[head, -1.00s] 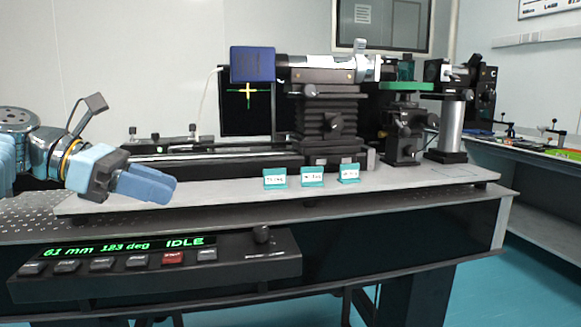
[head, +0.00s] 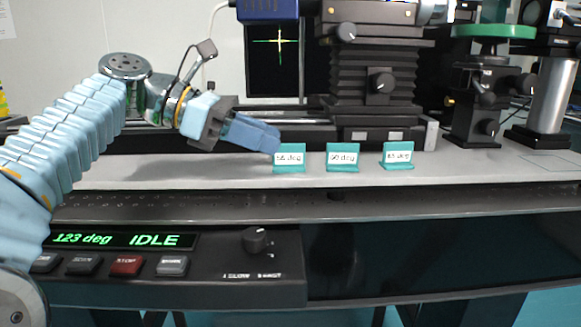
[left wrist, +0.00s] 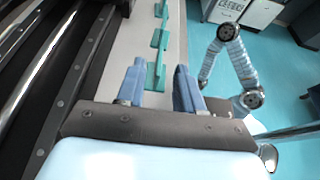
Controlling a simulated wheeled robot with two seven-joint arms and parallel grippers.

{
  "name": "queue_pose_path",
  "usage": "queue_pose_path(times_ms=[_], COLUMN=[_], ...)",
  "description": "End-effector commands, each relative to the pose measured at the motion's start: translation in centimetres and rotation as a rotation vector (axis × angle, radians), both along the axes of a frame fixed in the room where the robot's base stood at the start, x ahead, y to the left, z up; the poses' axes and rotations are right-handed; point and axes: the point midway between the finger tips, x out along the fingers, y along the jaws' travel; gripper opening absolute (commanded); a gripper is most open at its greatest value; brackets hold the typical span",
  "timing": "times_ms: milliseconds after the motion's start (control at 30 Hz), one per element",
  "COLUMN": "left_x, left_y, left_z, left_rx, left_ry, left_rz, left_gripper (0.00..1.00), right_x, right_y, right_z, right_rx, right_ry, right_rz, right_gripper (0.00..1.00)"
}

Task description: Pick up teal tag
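Three teal tags with white labels stand in a row on the grey board: a left one (head: 289,158), a middle one (head: 342,157) and a right one (head: 397,155). My left gripper (head: 276,142) is at the left tag's upper left edge in the head view. In the left wrist view its two blue fingers (left wrist: 160,75) are apart, and the nearest teal tag (left wrist: 152,76) shows in the gap, closer to the left finger. I cannot tell whether they touch. The fingertips hide part of the left tag's edge in the head view. My right gripper is not seen.
A black rail and stage (head: 375,85) stand close behind the tags. A control box (head: 170,265) with a lit display is in front, below the board. The grey board (head: 200,172) is clear left of the tags.

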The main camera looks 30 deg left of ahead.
Motion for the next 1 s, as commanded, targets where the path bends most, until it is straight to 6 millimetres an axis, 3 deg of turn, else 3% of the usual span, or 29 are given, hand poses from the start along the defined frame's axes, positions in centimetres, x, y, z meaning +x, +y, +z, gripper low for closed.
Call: queue_pose_path(times_ms=[400, 700, 933, 1000], left_x=[2.5, 2.9, 2.9, 2.9], left_y=[-3.8, -4.4, -4.3, -4.3], left_z=[-2.8, -2.9, -2.8, -2.8], left_rx=[0.0, 0.0, 0.0, 0.0], left_ry=[0.002, 0.001, 0.0, 0.0], left_rz=[-0.001, 0.0, 0.001, 0.001], left_gripper=[0.36, 0.36, 0.02, 0.02], right_x=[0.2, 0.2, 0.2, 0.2], right_y=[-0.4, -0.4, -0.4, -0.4], right_z=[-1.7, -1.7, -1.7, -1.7], right_rx=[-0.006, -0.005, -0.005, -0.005], right_ry=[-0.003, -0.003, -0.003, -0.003], right_rz=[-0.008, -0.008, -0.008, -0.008], right_gripper=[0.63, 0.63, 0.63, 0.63])
